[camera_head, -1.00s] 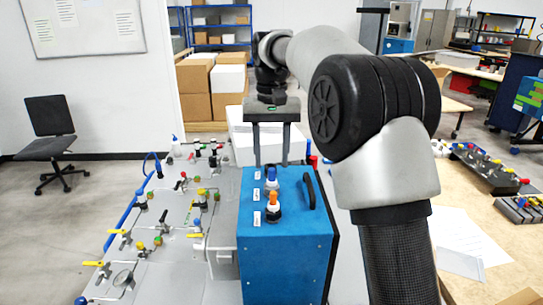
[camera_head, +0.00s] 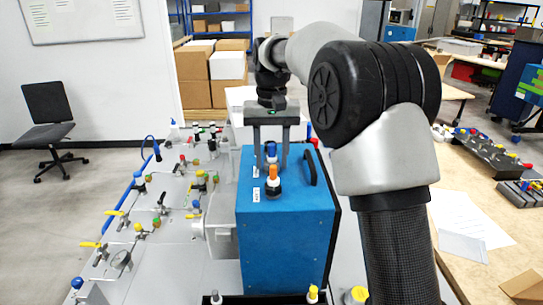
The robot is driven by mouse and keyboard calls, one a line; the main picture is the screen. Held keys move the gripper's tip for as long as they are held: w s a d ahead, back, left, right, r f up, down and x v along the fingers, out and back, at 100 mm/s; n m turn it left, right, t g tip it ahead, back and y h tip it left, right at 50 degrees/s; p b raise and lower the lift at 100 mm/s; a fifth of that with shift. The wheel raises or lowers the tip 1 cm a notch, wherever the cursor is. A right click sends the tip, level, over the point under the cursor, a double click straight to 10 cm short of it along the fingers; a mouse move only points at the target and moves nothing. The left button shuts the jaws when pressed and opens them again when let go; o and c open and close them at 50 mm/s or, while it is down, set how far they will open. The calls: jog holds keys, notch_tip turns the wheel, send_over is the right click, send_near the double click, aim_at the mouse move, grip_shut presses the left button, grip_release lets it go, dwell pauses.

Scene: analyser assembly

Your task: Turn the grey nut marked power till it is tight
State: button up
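The blue analyser box (camera_head: 286,245) stands in the middle, with connectors and white labels on its top. A connector with an orange cap and dark base (camera_head: 273,181) is nearest me. A connector with a blue cap (camera_head: 271,152) is behind it. The labels are too small to read, and I cannot make out the grey nut marked power; it may be hidden. My gripper (camera_head: 271,166) points down over the far part of the box top. Its two fingers are spread, one on each side of the blue-capped connector in this view. I cannot tell whether they touch anything.
A black handle (camera_head: 309,168) stands on the right of the box top. A grey panel (camera_head: 175,238) with several valves and fittings lies left. A wooden table (camera_head: 490,200) with papers is at right. My arm hides part of the area right of the box.

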jog(key=c, duration=0.8)
jog(key=shift+r+m+p, duration=0.25)
jog(key=shift+m+p, duration=0.45)
jog(key=shift+m, duration=0.2)
jog(key=shift+c, duration=0.2)
jog(key=shift+m+p, duration=0.5)
jog(key=shift+m, duration=0.6)
jog(key=m+p, duration=0.1)
jog(key=m, duration=0.2)
jog(key=m+p, duration=0.2)
jog(key=m, duration=0.2)
jog(key=m+p, duration=0.1)
jog(key=m, duration=0.3)
jog(key=shift+p, duration=0.4)
jog(key=m+p, duration=0.1)
jog(key=m, duration=0.2)
jog(key=shift+m+p, duration=0.75)
jog(key=shift+m, duration=0.45)
jog(key=shift+f+m, duration=0.2)
jog(key=shift+m, duration=1.6)
jog(key=o, duration=1)
